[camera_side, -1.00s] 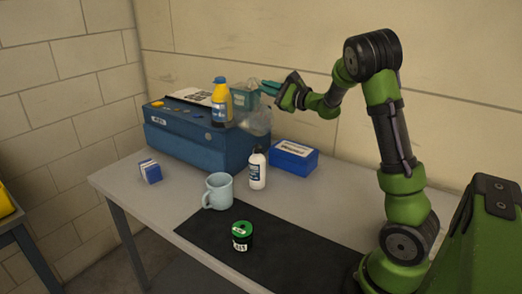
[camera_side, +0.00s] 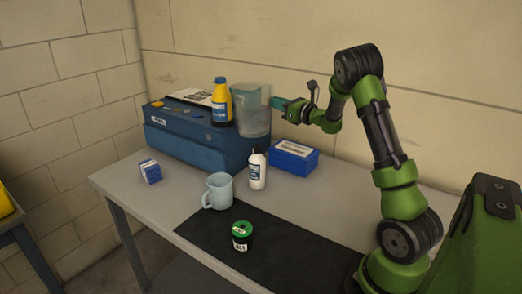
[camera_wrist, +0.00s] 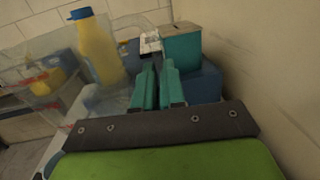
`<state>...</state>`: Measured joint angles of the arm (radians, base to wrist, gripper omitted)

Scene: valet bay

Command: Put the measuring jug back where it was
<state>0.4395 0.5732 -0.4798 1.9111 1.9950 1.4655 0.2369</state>
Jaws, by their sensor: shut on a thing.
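The clear measuring jug (camera_side: 256,118) is upright by the right end of the blue chest in the side view. I cannot tell whether its base touches the chest top. My gripper (camera_side: 279,103) comes to the jug from the right, with its teal fingers at the jug's right side. In the wrist view the jug (camera_wrist: 40,82) is a see-through shape with red marks at the left, and the teal fingers (camera_wrist: 158,68) are close together. The gripper is shut on the jug; the exact grip is hard to see.
On the blue chest (camera_side: 190,146) stand a yellow bottle (camera_side: 221,100) and a teal box (camera_side: 243,92), partly behind the jug. A white bottle (camera_side: 257,170), blue box (camera_side: 294,157), mug (camera_side: 218,190) and green-lidded can (camera_side: 241,236) stand below.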

